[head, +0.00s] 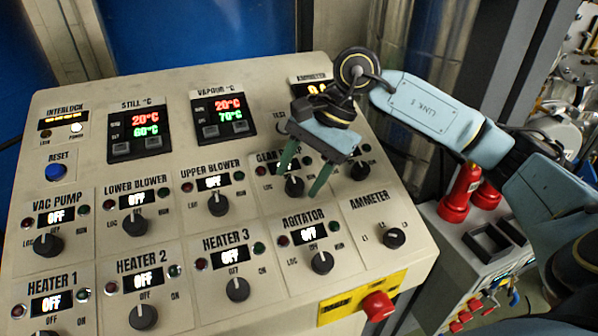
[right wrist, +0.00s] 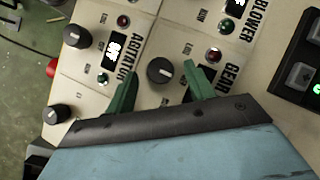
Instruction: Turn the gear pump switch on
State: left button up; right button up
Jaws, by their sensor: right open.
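The gear pump switch is a round black knob (head: 294,186) with a white pointer mark, on the sloped panel below the "GEAR" label. My right gripper (head: 298,183) is above it, open, with its two green fingers on either side of the knob. In the right wrist view the knob (right wrist: 160,71) shows between the parted fingers (right wrist: 160,84), which do not visibly touch it. My gripper hides most of the gear pump display and part of its label. My left gripper is not in view.
The agitator knob (head: 322,262) sits just below, its display reading OFF. The upper blower knob (head: 218,203) is to the left, and another black knob (head: 360,170) is close on the right. A red button (head: 377,306) is at the panel's lower right.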

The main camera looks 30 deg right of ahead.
jog(key=shift+w+a+f, duration=0.1)
jog(key=shift+a+f, duration=0.15)
jog(key=shift+f, duration=0.25)
jog(key=c, duration=1)
jog(key=shift+o, duration=0.2)
jog(key=shift+f+b, duration=0.15)
jog(key=shift+b, duration=0.3)
jog(key=m+t+b, duration=0.1)
jog(key=m+b, duration=0.2)
jog(key=b, duration=0.1)
jog(key=m+t+b, duration=0.2)
jog(key=m+b, duration=0.1)
jog(key=b, duration=0.1)
jog(key=m+t+b, duration=0.2)
jog(key=b, duration=0.3)
jog(key=shift+s+f+m, duration=0.25)
jog(key=shift+s+m, duration=0.15)
pick_arm(q)
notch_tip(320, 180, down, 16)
jog(key=b, duration=0.2)
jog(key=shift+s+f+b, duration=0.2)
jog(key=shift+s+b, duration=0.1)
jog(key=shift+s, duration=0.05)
pick_arm(e)
jog(key=shift+s+r+m+t, duration=0.15)
jog(key=shift+m+t, duration=0.75)
jog(key=shift+m, duration=0.5)
jog(key=o, duration=1)
jog(key=shift+c, duration=0.2)
